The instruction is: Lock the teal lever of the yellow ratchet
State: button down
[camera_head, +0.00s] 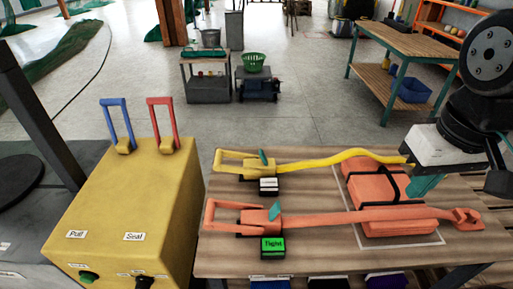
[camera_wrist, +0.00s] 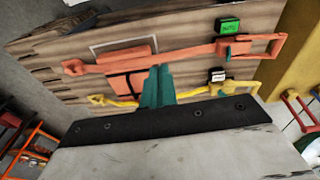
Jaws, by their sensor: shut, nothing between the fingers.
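The yellow ratchet (camera_head: 236,164) lies on the wooden table at the back left, and its yellow strap (camera_head: 350,155) runs right towards an orange bundle. Its small teal lever (camera_head: 263,157) sticks up at a tilt beside the handle frame. A small label box (camera_head: 269,188) in front of it shows a white face. The yellow ratchet also shows in the wrist view (camera_wrist: 240,88), right of my fingers; its lever is not clear there. My gripper (camera_head: 424,187) has teal fingers, together and empty, over the table's right side; it shows in the wrist view too (camera_wrist: 158,86).
An orange ratchet (camera_head: 238,219) with a teal lever (camera_head: 275,211) lies in front, its box (camera_head: 273,248) reading "Tight" in green. A yellow control box (camera_head: 135,200) with blue and red handles stands left.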

jog(key=w+a+r+n, duration=0.1)
jog(key=w+a+n, duration=0.35)
jog(key=w, duration=0.55)
jog(key=w+a+n, duration=0.4)
jog(key=w+a, duration=0.1)
jog(key=w, duration=0.5)
jog(key=w+a+f+n, duration=0.4)
jog(key=w+a+f, duration=0.2)
jog(key=a, duration=0.3)
jog(key=w+a+f+n+g, duration=0.1)
jog(key=w+a+f+n, duration=0.3)
jog(key=w+a+f, duration=0.2)
jog(key=w+a, duration=0.2)
jog(key=a, duration=0.2)
jog(key=shift+f+n+h, duration=0.3)
jog(key=shift+f+n, duration=0.05)
jog(key=shift+f, duration=0.05)
